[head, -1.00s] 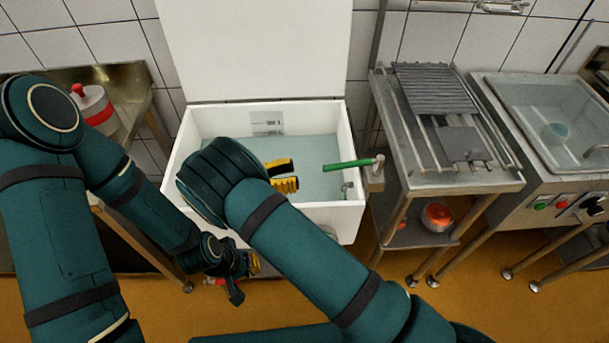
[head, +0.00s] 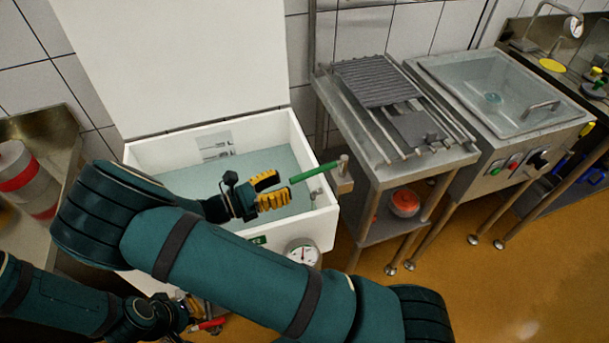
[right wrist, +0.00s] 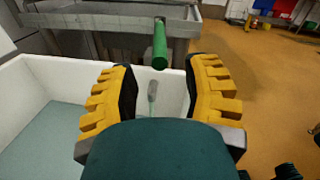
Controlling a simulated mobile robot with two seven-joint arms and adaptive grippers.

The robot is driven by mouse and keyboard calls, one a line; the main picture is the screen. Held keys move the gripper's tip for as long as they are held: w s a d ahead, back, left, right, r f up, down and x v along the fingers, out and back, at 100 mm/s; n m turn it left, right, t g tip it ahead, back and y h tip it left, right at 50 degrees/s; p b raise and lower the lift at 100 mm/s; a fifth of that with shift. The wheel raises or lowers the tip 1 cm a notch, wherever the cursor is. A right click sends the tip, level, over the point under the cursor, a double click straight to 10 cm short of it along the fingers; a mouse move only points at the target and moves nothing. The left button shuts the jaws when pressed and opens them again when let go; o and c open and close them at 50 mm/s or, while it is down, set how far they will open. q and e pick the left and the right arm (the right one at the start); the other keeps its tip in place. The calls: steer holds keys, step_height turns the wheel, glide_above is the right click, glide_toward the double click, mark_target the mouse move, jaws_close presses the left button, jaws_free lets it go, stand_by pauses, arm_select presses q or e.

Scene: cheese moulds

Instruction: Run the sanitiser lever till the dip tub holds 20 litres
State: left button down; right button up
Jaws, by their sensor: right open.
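The dip tub (head: 326,228) is a white open box with its lid raised and pale blue-green liquid inside. The sanitiser lever (head: 316,172) has a green handle on a metal pivot at the tub's right rim. My right gripper (head: 272,191) is open above the liquid, its yellow fingers just left of the handle's free end. In the right wrist view the lever (right wrist: 160,45) points at the gap between the open fingers (right wrist: 162,72), not gripped. A round dial (head: 302,253) is on the tub's front; its reading is too small. My left gripper (head: 182,311) is low at left, partly hidden.
A steel stand (head: 430,162) with a ridged plate (head: 377,82) stands right of the tub, an orange-red item (head: 404,203) on its lower shelf. Beyond it is a basin (head: 500,90) with buttons. A red-banded container (head: 30,180) stands at left. Floor is clear at lower right.

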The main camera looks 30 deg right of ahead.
mark_target(306, 173)
steer(key=d, duration=0.7)
steer(key=shift+s+d+b, duration=0.1)
steer(key=shift+s+b, duration=0.15)
steer(key=shift+b, duration=0.15)
steer(key=shift+o, duration=0.2)
jaws_close()
